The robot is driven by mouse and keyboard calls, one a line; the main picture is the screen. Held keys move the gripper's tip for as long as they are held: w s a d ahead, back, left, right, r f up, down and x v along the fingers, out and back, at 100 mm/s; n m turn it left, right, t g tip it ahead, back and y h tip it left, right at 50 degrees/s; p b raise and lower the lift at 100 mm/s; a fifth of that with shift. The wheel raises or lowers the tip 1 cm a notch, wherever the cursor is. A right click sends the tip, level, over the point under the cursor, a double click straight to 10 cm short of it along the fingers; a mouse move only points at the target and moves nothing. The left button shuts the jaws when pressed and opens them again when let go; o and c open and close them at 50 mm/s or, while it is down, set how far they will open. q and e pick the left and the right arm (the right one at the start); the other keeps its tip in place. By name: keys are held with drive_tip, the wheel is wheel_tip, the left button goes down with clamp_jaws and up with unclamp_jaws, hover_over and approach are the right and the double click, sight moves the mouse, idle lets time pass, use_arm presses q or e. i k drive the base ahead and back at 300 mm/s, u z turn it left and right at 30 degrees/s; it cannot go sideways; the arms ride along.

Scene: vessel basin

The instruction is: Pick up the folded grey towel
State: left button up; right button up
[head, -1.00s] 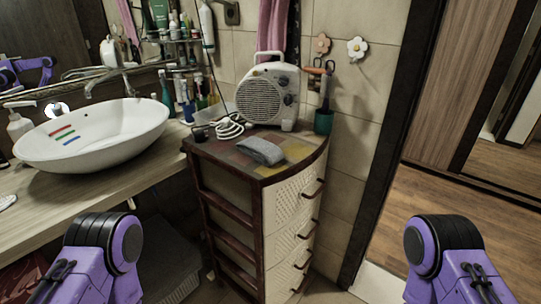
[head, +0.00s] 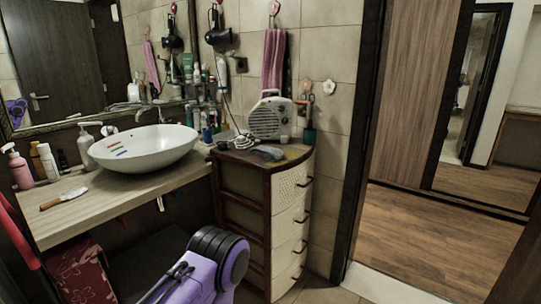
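The folded grey towel (head: 268,153) lies on top of the small drawer cabinet (head: 236,158), in front of the white fan heater (head: 268,118). It looks small and flat from here, and its fold is hard to make out. A purple and black link of my arm shows at the bottom centre, in front of the cabinet's lower left part. Neither gripper is in view, so I cannot see where they are relative to the towel.
A white oval basin (head: 145,150) stands on a wooden counter (head: 110,195) left of the cabinet, with bottles around it. A brush (head: 63,199) lies on the counter. A green cup (head: 309,136) is at the cabinet's back right. Open wooden floor (head: 430,240) lies beyond the doorway.

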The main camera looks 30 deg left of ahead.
sight(273, 154)
drive_tip(key=u, duration=0.65)
drive_tip(key=i, duration=0.6)
drive_tip(key=u, duration=0.8)
drive_tip(key=i, duration=0.8)
drive_tip(key=z, duration=0.3)
